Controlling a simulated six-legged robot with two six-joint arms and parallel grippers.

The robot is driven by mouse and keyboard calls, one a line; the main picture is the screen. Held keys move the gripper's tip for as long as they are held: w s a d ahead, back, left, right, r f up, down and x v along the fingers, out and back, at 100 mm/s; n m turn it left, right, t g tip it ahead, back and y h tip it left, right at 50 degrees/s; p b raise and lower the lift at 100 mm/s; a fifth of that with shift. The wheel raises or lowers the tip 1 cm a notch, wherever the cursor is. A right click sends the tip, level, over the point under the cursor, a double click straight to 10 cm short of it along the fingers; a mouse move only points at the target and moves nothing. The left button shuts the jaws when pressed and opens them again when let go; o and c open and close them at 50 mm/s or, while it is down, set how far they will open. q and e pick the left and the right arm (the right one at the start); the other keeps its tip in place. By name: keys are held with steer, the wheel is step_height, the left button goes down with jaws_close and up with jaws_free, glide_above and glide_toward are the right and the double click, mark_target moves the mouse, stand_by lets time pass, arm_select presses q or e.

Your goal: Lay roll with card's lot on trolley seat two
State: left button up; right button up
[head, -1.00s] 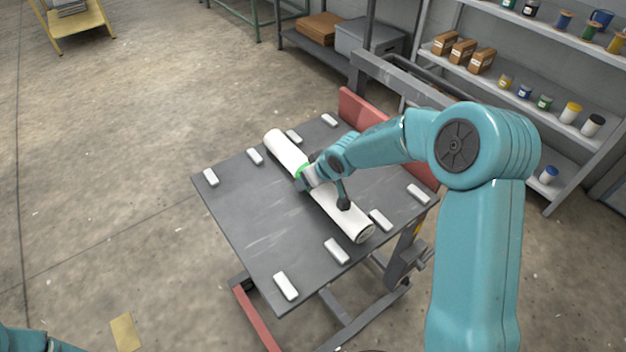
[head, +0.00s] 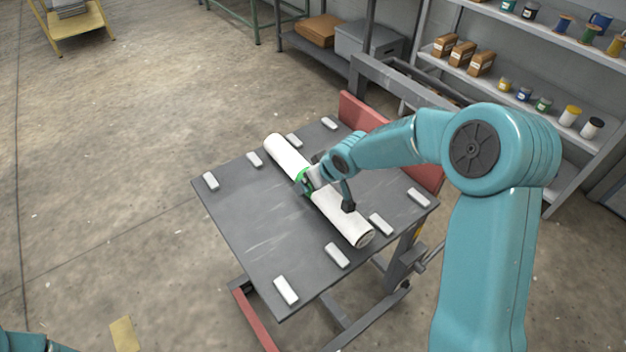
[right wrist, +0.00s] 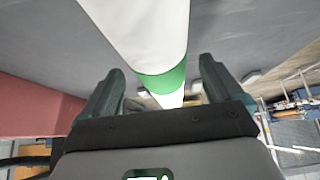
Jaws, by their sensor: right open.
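A white roll (head: 287,153) with a green band (head: 304,182) lies across the dark trolley top (head: 250,210), in the middle gap between the rows of white blocks. My right gripper (head: 327,193) is at the roll's middle, near the green band. In the right wrist view its two dark fingers (right wrist: 160,92) are apart, one on each side of the roll (right wrist: 150,35), with gaps showing. No lot text is readable on the roll. My left gripper is out of view; only a bit of my left arm shows at the bottom left.
White blocks (head: 286,290) line two opposite edges of the trolley top. A red panel (head: 362,112) stands at its far side. A shelf (head: 520,75) with boxes and jars is at the right. A tan rectangle (head: 125,333) lies on the floor.

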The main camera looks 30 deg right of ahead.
steer(key=v, duration=0.9)
steer(key=shift+s+r+p, duration=0.25)
steer(key=shift+r+p, duration=0.05)
steer(key=shift+w, duration=0.15)
